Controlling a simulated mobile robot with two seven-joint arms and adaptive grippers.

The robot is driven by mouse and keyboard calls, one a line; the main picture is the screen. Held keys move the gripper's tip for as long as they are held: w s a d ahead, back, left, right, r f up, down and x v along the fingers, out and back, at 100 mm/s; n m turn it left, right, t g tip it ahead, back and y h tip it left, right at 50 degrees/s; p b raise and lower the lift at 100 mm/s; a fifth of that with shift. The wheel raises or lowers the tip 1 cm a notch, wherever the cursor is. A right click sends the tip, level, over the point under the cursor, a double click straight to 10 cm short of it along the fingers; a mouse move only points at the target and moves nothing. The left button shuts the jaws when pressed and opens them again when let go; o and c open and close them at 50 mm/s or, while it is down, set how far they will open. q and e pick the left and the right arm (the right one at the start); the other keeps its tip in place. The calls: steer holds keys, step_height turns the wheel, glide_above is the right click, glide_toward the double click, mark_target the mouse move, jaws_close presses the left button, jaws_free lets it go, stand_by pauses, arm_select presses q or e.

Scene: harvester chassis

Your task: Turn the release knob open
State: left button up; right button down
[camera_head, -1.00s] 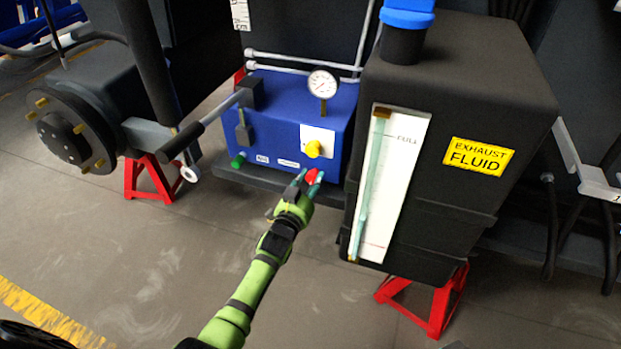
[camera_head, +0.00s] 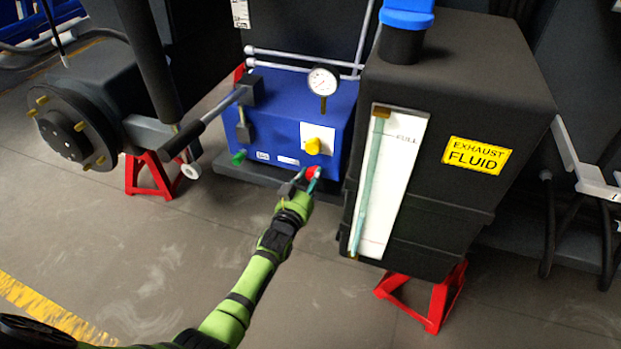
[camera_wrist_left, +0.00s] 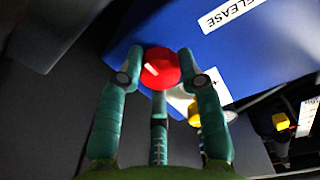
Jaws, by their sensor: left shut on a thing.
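The release knob is a red round knob (camera_head: 313,172) low on the front of the blue box (camera_head: 272,128). In the left wrist view the red knob (camera_wrist_left: 160,68) shows a pale pointer line slanting across its face, beside a white label (camera_wrist_left: 228,12) reading "RELEASE". My left gripper (camera_head: 304,178) is shut on the knob. In the left wrist view the teal fingers of my left gripper (camera_wrist_left: 160,75) stand on both sides of the knob, with a third finger below it. My right gripper is not in view.
A yellow knob (camera_head: 313,146), a green knob (camera_head: 238,158) and a pressure gauge (camera_head: 323,82) are on the blue box. A lever handle (camera_head: 200,125) reaches out to its left. The black exhaust fluid tank (camera_head: 470,80) stands close on the right. The floor in front is clear.

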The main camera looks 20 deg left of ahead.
arm_select(q)
steer(key=o, duration=1.1)
steer(key=shift+w+r, duration=0.1)
steer(key=shift+r, duration=0.05)
steer(key=shift+o, duration=0.2)
steer(key=s, duration=1.2)
steer(key=shift+a, duration=0.4)
